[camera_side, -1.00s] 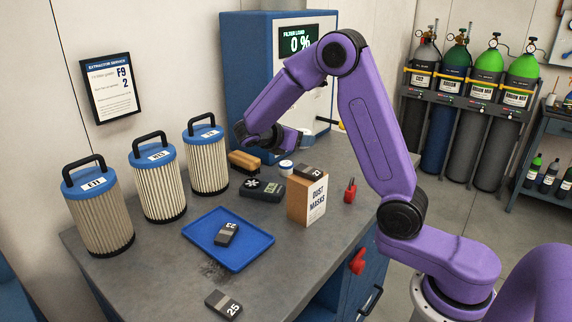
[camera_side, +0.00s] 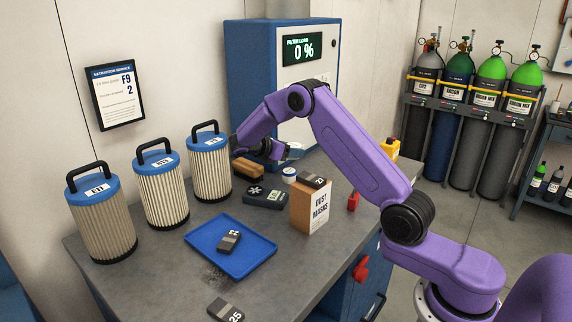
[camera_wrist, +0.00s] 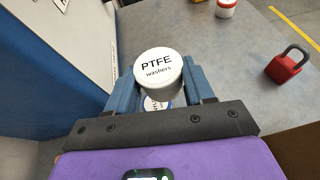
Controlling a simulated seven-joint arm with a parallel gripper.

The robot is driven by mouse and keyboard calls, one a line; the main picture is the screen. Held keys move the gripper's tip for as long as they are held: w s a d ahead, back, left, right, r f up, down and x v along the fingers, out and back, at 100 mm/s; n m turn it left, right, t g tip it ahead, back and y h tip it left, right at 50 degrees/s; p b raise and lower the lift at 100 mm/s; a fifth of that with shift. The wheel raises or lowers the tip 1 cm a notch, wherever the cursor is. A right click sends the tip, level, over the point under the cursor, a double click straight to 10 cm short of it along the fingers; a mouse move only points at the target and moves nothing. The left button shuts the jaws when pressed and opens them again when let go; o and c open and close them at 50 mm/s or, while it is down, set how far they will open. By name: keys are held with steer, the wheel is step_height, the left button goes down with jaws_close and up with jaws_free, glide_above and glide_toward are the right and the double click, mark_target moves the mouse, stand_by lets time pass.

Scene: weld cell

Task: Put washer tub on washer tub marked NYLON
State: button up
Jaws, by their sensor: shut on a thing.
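My gripper (camera_wrist: 158,85) is shut on a white washer tub (camera_wrist: 158,66) whose lid reads PTFE washers. In the side view my gripper (camera_side: 280,152) holds this tub (camera_side: 295,151) above the bench, near the blue cabinet. A second small white tub with a blue band (camera_side: 289,174) stands on the bench below and apart from the held one. A blue-ringed lid (camera_wrist: 153,104) shows partly between my fingers, under the held tub. A white tub with a red band (camera_wrist: 226,8) stands at the top of the wrist view. No NYLON marking is readable on either tub.
A red padlock (camera_wrist: 287,65) stands on the bench. A dust mask box (camera_side: 310,207), a dark gauge (camera_side: 264,196) and a brush (camera_side: 247,168) crowd the lower tub. Filters (camera_side: 160,188) stand left; a blue tray (camera_side: 215,240) lies in front.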

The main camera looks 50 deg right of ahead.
mark_target(286, 172)
steer(key=shift+w+d+f, duration=0.25)
steer(key=shift+w+f, duration=0.35)
steer(key=shift+f, duration=0.15)
steer(key=shift+w+d+f, duration=0.2)
steer(key=shift+w+f, duration=0.35)
steer(key=shift+f, duration=1.6)
steer(key=shift+f, duration=0.1)
steer(key=o, duration=1)
steer(key=shift+o, duration=0.2)
